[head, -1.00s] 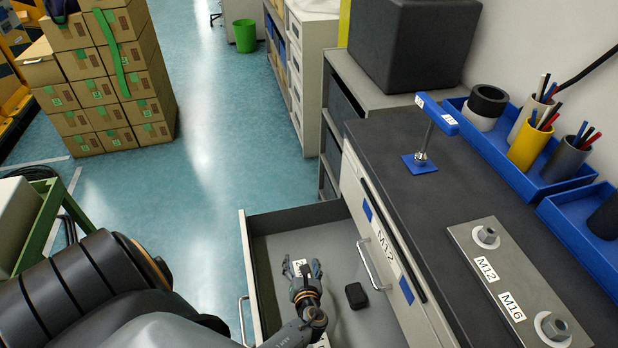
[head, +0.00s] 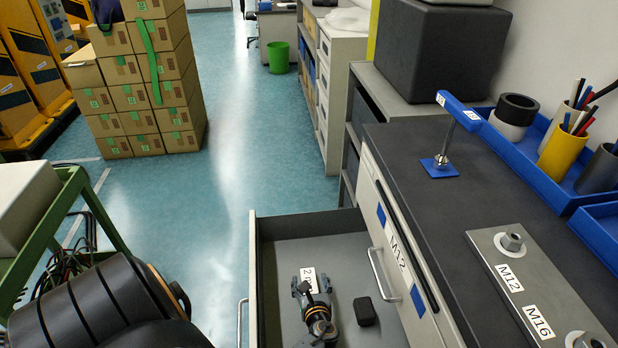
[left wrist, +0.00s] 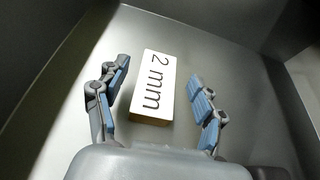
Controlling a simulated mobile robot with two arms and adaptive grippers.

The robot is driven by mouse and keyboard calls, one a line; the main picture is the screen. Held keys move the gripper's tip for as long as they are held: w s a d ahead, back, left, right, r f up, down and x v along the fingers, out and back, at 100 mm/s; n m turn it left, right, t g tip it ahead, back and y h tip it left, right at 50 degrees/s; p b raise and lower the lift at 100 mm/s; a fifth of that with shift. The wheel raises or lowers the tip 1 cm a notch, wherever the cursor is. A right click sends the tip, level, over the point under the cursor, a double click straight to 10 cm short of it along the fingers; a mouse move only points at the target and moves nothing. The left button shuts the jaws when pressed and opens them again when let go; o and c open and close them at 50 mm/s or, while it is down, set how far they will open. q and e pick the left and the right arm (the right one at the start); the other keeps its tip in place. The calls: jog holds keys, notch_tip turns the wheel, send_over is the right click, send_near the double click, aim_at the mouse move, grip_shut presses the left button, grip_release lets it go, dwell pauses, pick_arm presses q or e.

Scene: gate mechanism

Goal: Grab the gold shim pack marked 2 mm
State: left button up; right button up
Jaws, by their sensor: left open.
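The shim pack marked "2 mm" (left wrist: 153,85) lies on the drawer floor in the left wrist view. Its top is a white label and a gold-brown edge shows at its lower end. In the head view its label (head: 308,276) shows partly, just past my gripper. My left gripper (left wrist: 162,92) is open, with one finger on each side of the pack and a visible gap to it on both sides. In the head view the left gripper (head: 313,288) is down inside the open drawer. My right gripper is not in view.
The open drawer (head: 254,270) has upright walls around my gripper. A small black block (head: 365,311) lies right of the gripper in the drawer. A metal handle (head: 381,274) is on the cabinet front. The worktop carries a plate (head: 545,290) marked M12 and M16.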

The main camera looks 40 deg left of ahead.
aim_at(309, 277)
pick_arm(q)
jog(key=b+x, duration=0.2)
jog(key=x, duration=0.2)
jog(key=shift+f, duration=0.15)
jog(key=shift+w+a, duration=0.15)
jog(key=shift+a, duration=0.1)
